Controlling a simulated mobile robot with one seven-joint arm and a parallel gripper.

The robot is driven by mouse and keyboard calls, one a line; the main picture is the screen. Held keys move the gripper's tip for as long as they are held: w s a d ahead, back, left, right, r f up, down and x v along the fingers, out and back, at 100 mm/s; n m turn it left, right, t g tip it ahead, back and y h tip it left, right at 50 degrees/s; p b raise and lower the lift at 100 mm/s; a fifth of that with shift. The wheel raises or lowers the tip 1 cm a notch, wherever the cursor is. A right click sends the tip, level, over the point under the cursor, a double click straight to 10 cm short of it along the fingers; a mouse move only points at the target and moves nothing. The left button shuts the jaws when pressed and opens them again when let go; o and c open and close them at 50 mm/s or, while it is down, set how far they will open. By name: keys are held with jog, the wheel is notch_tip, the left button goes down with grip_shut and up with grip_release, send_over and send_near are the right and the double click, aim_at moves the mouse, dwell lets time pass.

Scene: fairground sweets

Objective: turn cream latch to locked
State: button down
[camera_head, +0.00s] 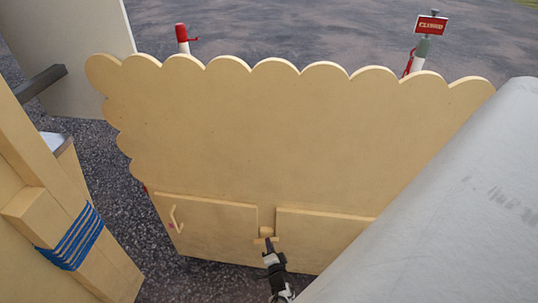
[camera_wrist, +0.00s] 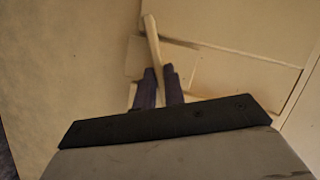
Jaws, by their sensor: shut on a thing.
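The cream latch (camera_head: 266,232) sits low on a scalloped cream board, in the gap between two low panels. In the wrist view its bar (camera_wrist: 152,36) runs up between my fingertips and past them, leaning slightly left. My gripper (camera_head: 268,243) reaches the latch from below. The wrist view shows my dark fingers (camera_wrist: 161,76) closed on the bar's near part, which they partly hide. I cannot tell from the views whether this position is locked.
The left panel (camera_head: 215,217) has a pale handle (camera_head: 176,218); the right panel (camera_head: 320,226) is plain. A wooden post with blue rope (camera_head: 72,238) stands at left. A large pale grey surface (camera_head: 450,215) fills the right. A red "closed" sign (camera_head: 431,25) stands behind the board.

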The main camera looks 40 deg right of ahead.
jog(key=m+t+b, duration=0.1)
jog(key=m, duration=0.1)
jog(key=m+b, duration=0.2)
jog(key=shift+d+f+t, duration=0.2)
jog(key=shift+f+t, duration=0.15)
jog(key=shift+t, duration=0.05)
dwell(0.4)
jog(key=c, duration=1.5)
grip_release()
jog(key=shift+a, duration=0.1)
